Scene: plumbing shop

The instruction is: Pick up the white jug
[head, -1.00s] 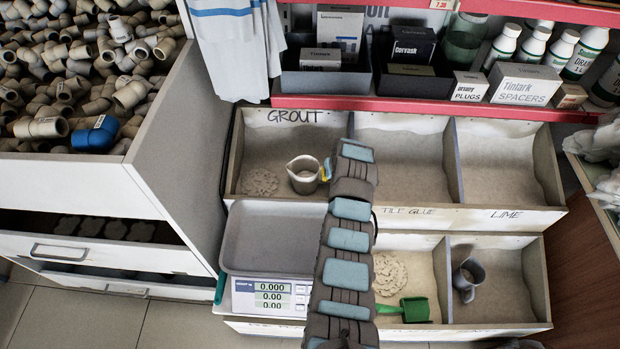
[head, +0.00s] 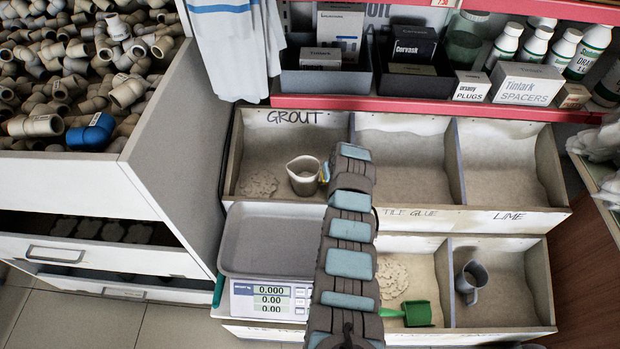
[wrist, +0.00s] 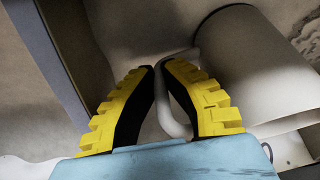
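The white jug (head: 303,178) stands upright in the grout bin at the top left of the bin rack, its spout toward the left. In the wrist view its pale body (wrist: 235,65) fills the upper right, and its handle (wrist: 163,115) runs between my fingers. My gripper (head: 325,172) is at the jug's right side, at the handle. In the wrist view its yellow and black fingers (wrist: 158,68) converge on the handle, one finger reaching inside the loop, with almost no gap. The jug appears to rest on the grout; its base is partly hidden.
A scale (head: 272,240) with a grey tray stands below the grout bin. Low dividers (head: 352,135) separate the bins. A grey mug (head: 470,282) and a green scoop (head: 412,314) sit in the lower bins. A red shelf (head: 400,106) with boxes and bottles overhangs behind.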

